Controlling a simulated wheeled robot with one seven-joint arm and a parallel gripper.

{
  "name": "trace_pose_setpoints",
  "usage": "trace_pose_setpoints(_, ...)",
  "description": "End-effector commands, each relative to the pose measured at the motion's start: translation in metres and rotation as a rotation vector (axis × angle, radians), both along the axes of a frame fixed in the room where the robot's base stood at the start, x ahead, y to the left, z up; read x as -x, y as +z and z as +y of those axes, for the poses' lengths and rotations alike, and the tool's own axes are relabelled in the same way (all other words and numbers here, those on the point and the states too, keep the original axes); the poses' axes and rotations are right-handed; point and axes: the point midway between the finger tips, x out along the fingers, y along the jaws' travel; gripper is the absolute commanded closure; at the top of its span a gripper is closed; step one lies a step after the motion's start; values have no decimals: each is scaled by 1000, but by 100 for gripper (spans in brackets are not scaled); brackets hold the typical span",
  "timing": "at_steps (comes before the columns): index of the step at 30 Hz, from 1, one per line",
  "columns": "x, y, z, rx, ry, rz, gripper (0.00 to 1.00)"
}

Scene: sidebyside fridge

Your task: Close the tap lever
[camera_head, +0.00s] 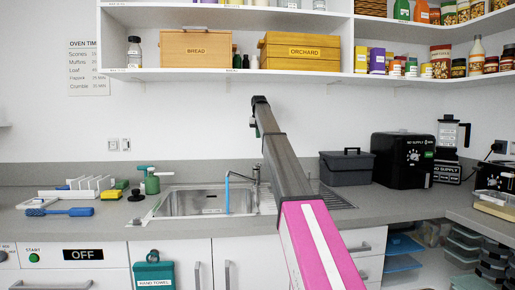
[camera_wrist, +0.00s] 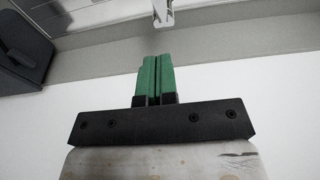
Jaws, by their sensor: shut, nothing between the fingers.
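The metal tap (camera_head: 257,174) stands at the back of the steel sink, partly hidden by my arm. A blue stream of water (camera_head: 228,192) runs from its spout into the sink (camera_head: 190,203). I cannot make out the lever clearly in the head view. My gripper (camera_head: 254,124) is high above the tap in the head view, mostly hidden by the arm. In the wrist view its green fingers (camera_wrist: 156,78) are shut together and empty. A pale metal part, apparently of the tap (camera_wrist: 163,14), shows at the top edge, just beyond the fingertips and apart from them.
A grey lidded box (camera_head: 347,167) and a black appliance (camera_head: 403,160) stand right of the sink. A green spray bottle (camera_head: 151,181) and a dish rack (camera_head: 85,188) are to the left. A shelf (camera_head: 200,74) with wooden boxes hangs above.

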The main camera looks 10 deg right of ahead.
Motion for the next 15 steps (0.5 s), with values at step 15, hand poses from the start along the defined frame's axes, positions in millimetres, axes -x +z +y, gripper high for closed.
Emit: trace_pose_setpoints(15,-12,-91,0,0,0,2,100)
